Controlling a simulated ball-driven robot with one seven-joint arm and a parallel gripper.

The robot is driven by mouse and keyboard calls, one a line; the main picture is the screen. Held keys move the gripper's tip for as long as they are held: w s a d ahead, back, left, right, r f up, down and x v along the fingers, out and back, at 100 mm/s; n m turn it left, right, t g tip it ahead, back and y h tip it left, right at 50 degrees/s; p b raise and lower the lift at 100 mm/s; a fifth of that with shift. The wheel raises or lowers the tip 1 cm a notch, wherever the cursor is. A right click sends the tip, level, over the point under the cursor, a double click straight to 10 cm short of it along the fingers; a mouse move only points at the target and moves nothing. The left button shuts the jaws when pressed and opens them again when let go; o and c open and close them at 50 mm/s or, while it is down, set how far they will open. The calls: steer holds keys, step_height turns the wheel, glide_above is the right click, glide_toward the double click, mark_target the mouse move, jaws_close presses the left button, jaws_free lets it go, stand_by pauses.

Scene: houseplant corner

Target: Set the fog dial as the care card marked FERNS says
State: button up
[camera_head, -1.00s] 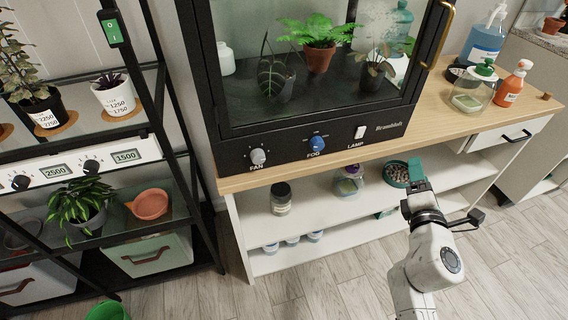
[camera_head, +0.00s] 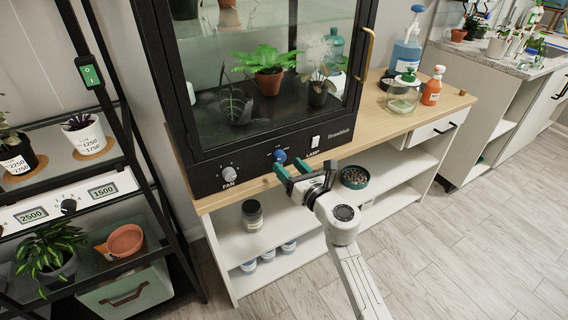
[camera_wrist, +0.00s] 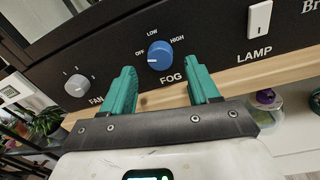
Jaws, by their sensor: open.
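The blue fog dial (camera_wrist: 159,54) is on the black front panel of the glass cabinet, with OFF, LOW and HIGH printed around it. A pale mark on the dial seems to point to the lower left, nearest OFF. It also shows in the head view (camera_head: 281,156), partly behind my gripper (camera_head: 289,168). My gripper, with teal fingers (camera_wrist: 164,72), is open and empty. Its fingers lie just in front of and below the dial, one to each side, apart from it as far as I can see. I see no care card marked FERNS in either view.
The grey fan dial (camera_wrist: 77,85) is left of the fog dial, and the white lamp switch (camera_wrist: 259,19) is right. A fern (camera_head: 264,60) stands inside the cabinet. A wooden counter edge (camera_wrist: 245,76) runs below the panel. Bottles stand on the counter's right.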

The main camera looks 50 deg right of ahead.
mark_target(280, 156)
steer(key=shift+x, duration=1.5)
steer(key=c, duration=1)
